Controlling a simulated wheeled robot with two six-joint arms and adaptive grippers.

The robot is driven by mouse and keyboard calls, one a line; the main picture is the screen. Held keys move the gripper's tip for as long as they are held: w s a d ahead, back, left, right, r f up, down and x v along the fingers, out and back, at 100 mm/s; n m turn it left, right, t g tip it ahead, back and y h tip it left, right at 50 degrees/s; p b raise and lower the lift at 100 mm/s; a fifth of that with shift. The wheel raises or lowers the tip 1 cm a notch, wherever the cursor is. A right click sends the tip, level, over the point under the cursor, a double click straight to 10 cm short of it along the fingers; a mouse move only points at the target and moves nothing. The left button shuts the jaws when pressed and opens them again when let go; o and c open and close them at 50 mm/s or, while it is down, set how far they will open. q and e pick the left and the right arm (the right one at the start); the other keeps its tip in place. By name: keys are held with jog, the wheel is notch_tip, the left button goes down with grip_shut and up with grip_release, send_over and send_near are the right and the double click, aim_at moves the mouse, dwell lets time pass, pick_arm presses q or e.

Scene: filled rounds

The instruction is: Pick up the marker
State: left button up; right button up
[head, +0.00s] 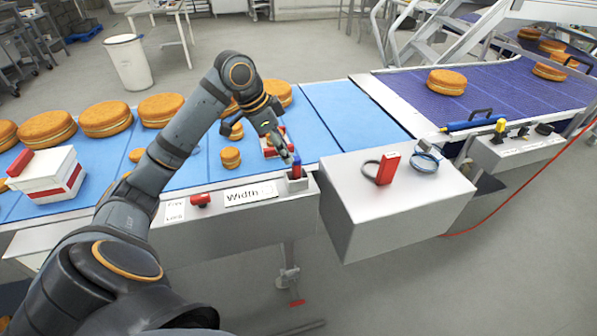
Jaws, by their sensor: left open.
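The marker (296,168) appears to be the small blue and red upright item in a little grey holder (299,183) on the near edge of the conveyor frame. My left gripper (284,148) reaches in from the left, pointing down and to the right. It is open, with its fingertips just above and beside the marker's top. I cannot tell whether they touch it. The fingers partly cover a red and white item on the belt behind. My right gripper is not in view.
A blue conveyor (350,115) carries several round orange-brown filled cakes. A white box with red trim (50,178) sits at left. A red knob (200,200) protrudes nearby.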

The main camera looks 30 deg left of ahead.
aim_at(296, 165)
pick_arm(q)
jog(key=x, duration=0.6)
jog(key=shift+w+p, duration=0.4)
jog(key=x, duration=0.2)
jog(key=shift+w+a+f, duration=0.15)
jog(key=shift+w+f, duration=0.1)
jog(key=shift+f, duration=0.05)
jog(key=shift+s+r, duration=0.1)
jog(key=shift+s, duration=0.05)
jog(key=c, duration=0.3)
grip_shut()
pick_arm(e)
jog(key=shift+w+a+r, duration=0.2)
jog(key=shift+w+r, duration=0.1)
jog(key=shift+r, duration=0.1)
